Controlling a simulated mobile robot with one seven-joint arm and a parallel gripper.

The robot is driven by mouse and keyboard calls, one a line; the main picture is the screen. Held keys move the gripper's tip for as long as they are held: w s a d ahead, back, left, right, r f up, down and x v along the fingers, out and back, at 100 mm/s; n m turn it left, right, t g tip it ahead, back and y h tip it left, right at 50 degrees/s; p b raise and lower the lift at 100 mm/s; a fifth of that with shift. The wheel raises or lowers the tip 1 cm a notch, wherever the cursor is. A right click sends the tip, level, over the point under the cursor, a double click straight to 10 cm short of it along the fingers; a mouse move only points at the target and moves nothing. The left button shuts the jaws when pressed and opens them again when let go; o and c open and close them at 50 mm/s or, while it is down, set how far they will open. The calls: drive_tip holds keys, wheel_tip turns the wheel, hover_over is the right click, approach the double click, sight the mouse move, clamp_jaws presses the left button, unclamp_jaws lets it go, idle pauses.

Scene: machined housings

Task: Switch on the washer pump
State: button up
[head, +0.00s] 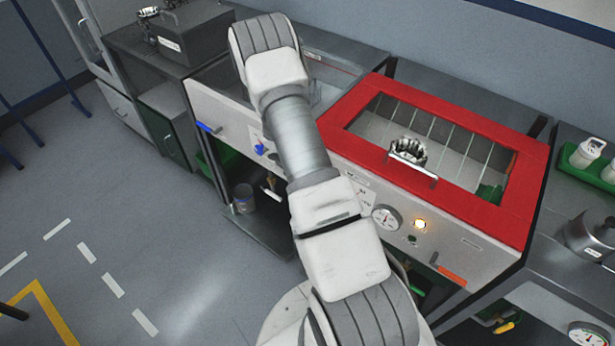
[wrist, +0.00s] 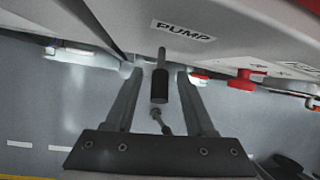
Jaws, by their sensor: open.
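In the wrist view, a pale panel carries a label reading PUMP (wrist: 183,30). Just below the label, a lever with a thick black grip (wrist: 159,86) sticks out from the panel. My gripper (wrist: 159,73) is open, with one finger on each side of the lever and a visible gap to it on both sides. In the head view, the washer's red-framed lid (head: 376,168) and its front panel with a round gauge (head: 386,217) and a glowing lamp (head: 419,224) show. My arm hides the gripper and the pump lever there.
A red knob (wrist: 242,80) sits right of the lever. An orange handle (head: 449,271) is low on the washer's front. A second basin with a blue handle (head: 208,127) stands left. The floor at left is clear.

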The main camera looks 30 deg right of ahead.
drive_tip(key=shift+r, duration=0.1)
drive_tip(key=v, duration=1.7)
drive_tip(key=shift+p, duration=0.45)
drive_tip(key=shift+r, duration=0.2)
drive_tip(key=s+a+r+m+t+y, duration=0.1)
drive_tip(key=s+a+r+m, duration=0.25)
drive_tip(key=r+m, duration=0.45)
drive_tip(key=s+a+r+m+t, duration=0.15)
drive_tip(key=s+r+m, duration=0.25)
drive_tip(key=r, duration=0.7)
drive_tip(key=s+a+r+m+t+y, duration=0.1)
drive_tip(key=s+a+r+m+y, duration=0.1)
drive_tip(key=s+a+r+m, duration=0.2)
drive_tip(key=s+a+r+m+t+y, duration=0.1)
drive_tip(key=s+a+r+m, duration=0.4)
drive_tip(key=s, duration=0.5)
drive_tip(key=shift+a+r+m+t+y, duration=0.15)
drive_tip(key=shift+a+m+t+y, duration=0.2)
drive_tip(key=shift+a+m+y, duration=0.6)
drive_tip(key=shift+d+m+h, duration=0.35)
drive_tip(key=shift+d, duration=0.1)
